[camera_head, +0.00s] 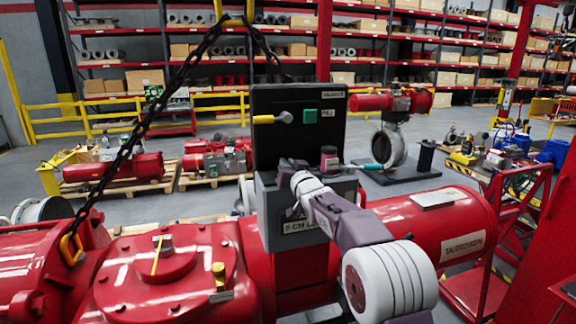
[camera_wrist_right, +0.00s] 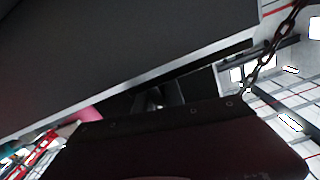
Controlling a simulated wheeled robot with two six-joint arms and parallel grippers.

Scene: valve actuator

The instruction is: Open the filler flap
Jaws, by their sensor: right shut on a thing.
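Below is a lighter grey lower housing (camera_head: 290,228) with a label. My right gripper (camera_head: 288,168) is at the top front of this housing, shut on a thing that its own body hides. I cannot make out the filler flap's outline. In the right wrist view a large dark grey surface (camera_wrist_right: 110,50) fills the upper left, close to the gripper. My left gripper does not show.
A heavy chain (camera_head: 150,125) hangs at left. A red tank (camera_head: 440,222) extends right, and a red domed cover (camera_head: 160,265) with yellow fittings lies left. Shelves stand far behind.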

